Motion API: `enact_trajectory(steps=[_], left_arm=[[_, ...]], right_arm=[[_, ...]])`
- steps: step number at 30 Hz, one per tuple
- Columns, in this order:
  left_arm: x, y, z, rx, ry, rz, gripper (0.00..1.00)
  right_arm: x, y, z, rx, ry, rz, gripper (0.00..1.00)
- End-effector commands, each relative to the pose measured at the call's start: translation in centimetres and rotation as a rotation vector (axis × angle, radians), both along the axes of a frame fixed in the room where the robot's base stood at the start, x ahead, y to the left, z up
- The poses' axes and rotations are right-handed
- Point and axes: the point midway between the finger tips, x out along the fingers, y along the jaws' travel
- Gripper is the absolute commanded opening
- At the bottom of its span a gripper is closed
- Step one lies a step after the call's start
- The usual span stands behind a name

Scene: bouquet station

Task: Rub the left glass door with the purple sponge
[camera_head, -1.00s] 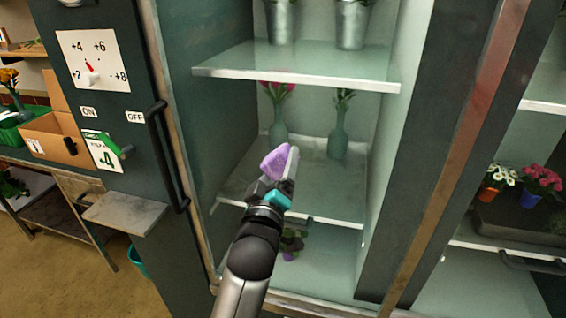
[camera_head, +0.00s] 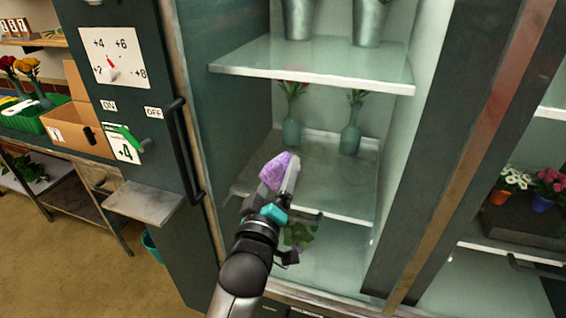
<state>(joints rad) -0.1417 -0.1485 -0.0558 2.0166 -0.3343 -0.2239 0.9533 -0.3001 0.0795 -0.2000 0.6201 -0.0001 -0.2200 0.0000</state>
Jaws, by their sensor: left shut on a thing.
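My left gripper (camera_head: 281,186) is shut on the purple sponge (camera_head: 276,168), which shows at the tip of the fingers. The left glass door (camera_head: 325,110) is the clear pane of the tall dark cabinet, with shelves seen through it and a black handle (camera_head: 185,150) at its left side. The sponge and gripper are in front of the lower part of this pane. I cannot tell whether the sponge touches the glass. My right gripper is not in view.
Behind the glass stand vases with flowers (camera_head: 291,128) and metal buckets (camera_head: 371,25). A small ledge (camera_head: 143,202) juts out left of the door, below a dial panel (camera_head: 112,57). A cardboard box (camera_head: 75,130) stands on the left bench. The right door's handle (camera_head: 535,263) sticks out at right.

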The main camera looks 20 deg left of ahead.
Motion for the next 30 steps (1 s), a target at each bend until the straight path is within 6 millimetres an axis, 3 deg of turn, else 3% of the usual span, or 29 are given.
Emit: enact_trajectory(steps=[6, 17, 30], left_arm=[[-1.6, 0.1, 0.0, 0.000, 0.001, 0.000, 0.40], [-1.9, 0.1, 0.0, 0.000, 0.000, 0.000, 0.40], [-4.8, 0.2, 0.0, -0.001, 0.001, 0.001, 0.40]], right_arm=[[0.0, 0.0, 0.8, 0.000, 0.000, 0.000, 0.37], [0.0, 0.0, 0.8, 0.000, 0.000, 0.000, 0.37], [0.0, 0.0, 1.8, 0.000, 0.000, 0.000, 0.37]])
